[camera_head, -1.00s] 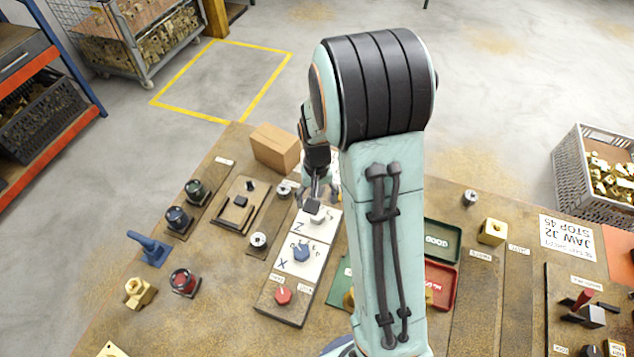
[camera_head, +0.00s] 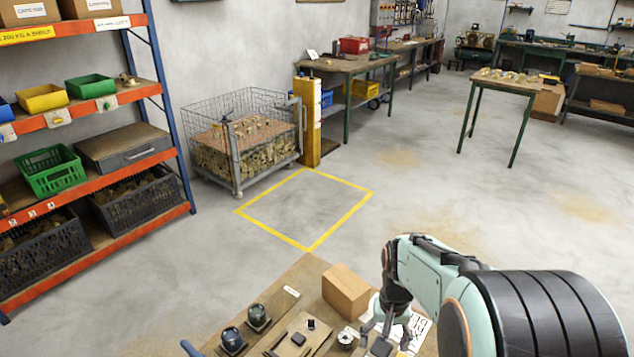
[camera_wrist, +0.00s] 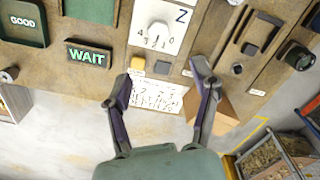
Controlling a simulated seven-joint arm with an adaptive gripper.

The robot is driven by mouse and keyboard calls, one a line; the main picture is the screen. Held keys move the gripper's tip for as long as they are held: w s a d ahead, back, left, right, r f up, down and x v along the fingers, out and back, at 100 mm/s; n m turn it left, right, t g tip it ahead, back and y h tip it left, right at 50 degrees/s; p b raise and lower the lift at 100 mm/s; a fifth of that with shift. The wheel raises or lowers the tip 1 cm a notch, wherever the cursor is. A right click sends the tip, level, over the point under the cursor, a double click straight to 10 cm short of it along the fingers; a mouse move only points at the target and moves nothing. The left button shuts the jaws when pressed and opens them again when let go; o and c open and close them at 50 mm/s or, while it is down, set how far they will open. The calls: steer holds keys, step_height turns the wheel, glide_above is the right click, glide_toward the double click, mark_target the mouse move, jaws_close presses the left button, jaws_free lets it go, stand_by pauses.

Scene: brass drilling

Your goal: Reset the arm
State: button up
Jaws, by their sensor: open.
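My gripper (camera_wrist: 163,88) is open and empty in the wrist view, its two fingers spread apart over the near edge of the brown bench board (camera_wrist: 60,52). A white printed sheet (camera_wrist: 157,96) lies between the fingers, and a white panel with a dial marked Z (camera_wrist: 160,34) is beyond them. In the head view my arm reaches in from the lower right, and my gripper (camera_head: 378,332) points down over the bench by a cardboard box (camera_head: 346,291). The fingertips are small there, and I cannot tell their height above the board.
A lit WAIT sign (camera_wrist: 88,55) and a green GOOD tray (camera_wrist: 22,22) are left in the wrist view. Dark round knobs (camera_head: 257,316) stand on the bench. Beyond it are an empty yellow floor square (camera_head: 305,208), a wire cage (camera_head: 245,140) and shelving (camera_head: 165,85).

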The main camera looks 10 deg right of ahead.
steer(key=s+a+r+n+t, duration=0.25)
steer(key=s+a+r, duration=0.25)
steer(key=r, duration=0.5)
steer(key=s+a+f+n+g, duration=0.1)
steer(key=s, duration=0.6)
steer(key=s+a+f+g, duration=0.1)
steer(key=s+a+f, duration=0.1)
steer(key=s, duration=0.5)
steer(key=shift+s+n+g+y, duration=0.3)
steer(key=shift+n+g+y, duration=0.05)
steer(key=shift+y, duration=0.05)
steer(key=shift+w+a, duration=0.1)
